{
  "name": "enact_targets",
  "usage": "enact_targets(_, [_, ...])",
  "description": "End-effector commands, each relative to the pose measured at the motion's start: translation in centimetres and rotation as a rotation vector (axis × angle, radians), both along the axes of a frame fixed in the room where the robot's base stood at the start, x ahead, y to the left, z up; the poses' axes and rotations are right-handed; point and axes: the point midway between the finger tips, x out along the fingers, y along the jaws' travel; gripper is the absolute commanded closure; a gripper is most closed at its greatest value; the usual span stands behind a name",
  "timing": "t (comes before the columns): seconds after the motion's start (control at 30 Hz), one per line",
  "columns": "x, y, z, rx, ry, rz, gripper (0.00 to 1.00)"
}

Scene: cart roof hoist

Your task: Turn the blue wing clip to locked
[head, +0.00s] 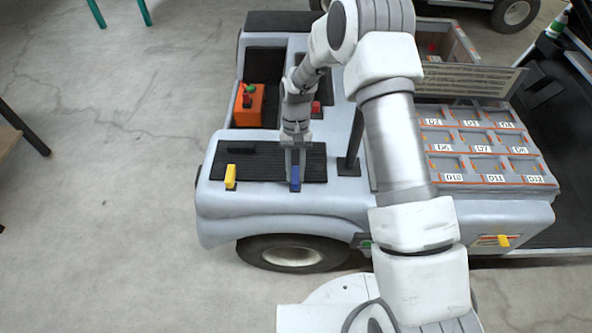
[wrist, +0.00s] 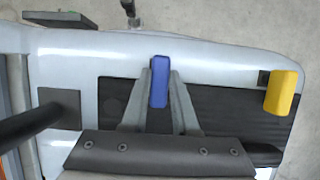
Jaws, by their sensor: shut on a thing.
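The blue wing clip (head: 295,178) stands at the edge of the black ribbed panel (head: 262,160) on the grey cart. In the wrist view the blue clip (wrist: 160,83) lies between the two fingers of my gripper (wrist: 160,98), its long side running along the fingers. My gripper (head: 296,168) comes down on it from above and is shut on it. The fingers hide parts of its sides, and its base is not clear. No lock marking shows in either view.
A yellow clip (head: 231,176) stands left of the blue one; in the wrist view the yellow clip (wrist: 282,92) is at right. A dark post (head: 352,145) rises close to the right of my gripper. An orange box (head: 249,105) with buttons stands behind.

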Motion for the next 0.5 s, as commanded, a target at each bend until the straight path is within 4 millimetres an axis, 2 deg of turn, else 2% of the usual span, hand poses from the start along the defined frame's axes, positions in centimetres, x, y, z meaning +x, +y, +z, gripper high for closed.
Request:
enact_targets(0.47, [0.05,-0.04,0.02,-0.001,-0.001,0.014,1.0])
enact_targets(0.5, [0.05,-0.04,0.02,-0.001,-0.001,0.014,0.65])
